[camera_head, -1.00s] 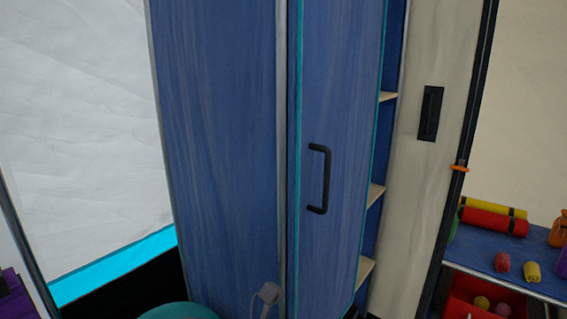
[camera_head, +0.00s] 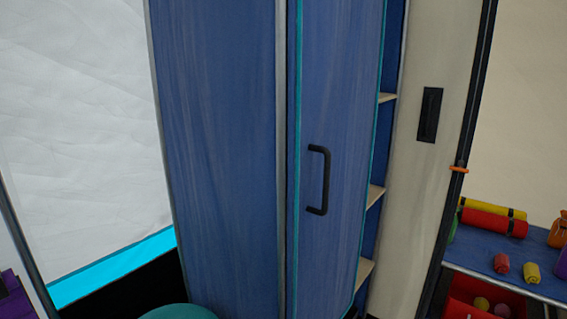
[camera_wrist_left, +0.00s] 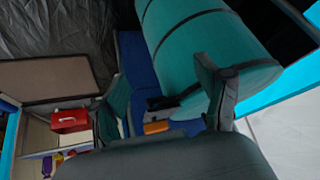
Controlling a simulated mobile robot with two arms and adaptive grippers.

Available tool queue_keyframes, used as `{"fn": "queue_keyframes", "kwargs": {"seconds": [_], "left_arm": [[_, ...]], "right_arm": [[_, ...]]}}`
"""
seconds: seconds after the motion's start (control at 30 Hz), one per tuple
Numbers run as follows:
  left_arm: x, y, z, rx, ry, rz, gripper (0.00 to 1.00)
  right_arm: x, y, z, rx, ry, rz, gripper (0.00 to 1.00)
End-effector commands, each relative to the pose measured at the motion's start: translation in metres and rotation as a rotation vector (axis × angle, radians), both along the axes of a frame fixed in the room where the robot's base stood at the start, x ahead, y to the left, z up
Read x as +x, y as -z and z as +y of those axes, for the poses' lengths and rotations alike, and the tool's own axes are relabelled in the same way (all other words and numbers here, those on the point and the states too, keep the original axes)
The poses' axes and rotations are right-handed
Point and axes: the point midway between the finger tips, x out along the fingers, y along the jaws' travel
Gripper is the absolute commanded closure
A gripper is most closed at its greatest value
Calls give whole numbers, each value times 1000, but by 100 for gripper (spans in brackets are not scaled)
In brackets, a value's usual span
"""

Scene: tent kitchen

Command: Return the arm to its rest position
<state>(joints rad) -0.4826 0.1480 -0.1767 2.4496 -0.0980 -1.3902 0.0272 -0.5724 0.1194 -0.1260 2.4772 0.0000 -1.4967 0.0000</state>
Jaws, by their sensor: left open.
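My left gripper (camera_wrist_left: 162,75) shows in the left wrist view with its two fingers wide apart. It is open, and I see nothing held between the fingers. A large teal roll (camera_wrist_left: 205,40) with dark straps lies beyond the fingers; the right finger overlaps it in the picture, and I cannot tell whether they touch. My left arm does not show in the head view now. My right gripper is in neither view.
A tall blue cabinet (camera_head: 220,150) with a black door handle (camera_head: 324,180) fills the middle of the head view. Shelves show at its right. A rounded teal thing (camera_head: 180,312) shows at the bottom edge. A blue-topped table (camera_head: 510,282) with rolls stands at right.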

Motion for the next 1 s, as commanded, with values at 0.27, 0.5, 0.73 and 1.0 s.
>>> {"fn": "queue_keyframes", "kwargs": {"seconds": [0.27,0.5,0.73,1.0], "left_arm": [[-66,28,2,-48,-19,284,25],[-55,59,0,-43,-17,314,25],[-64,97,0,-38,-10,358,25],[-129,137,9,-28,1,422,25]], "right_arm": [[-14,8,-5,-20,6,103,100],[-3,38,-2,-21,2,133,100],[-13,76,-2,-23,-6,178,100],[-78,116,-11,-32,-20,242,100]]}}
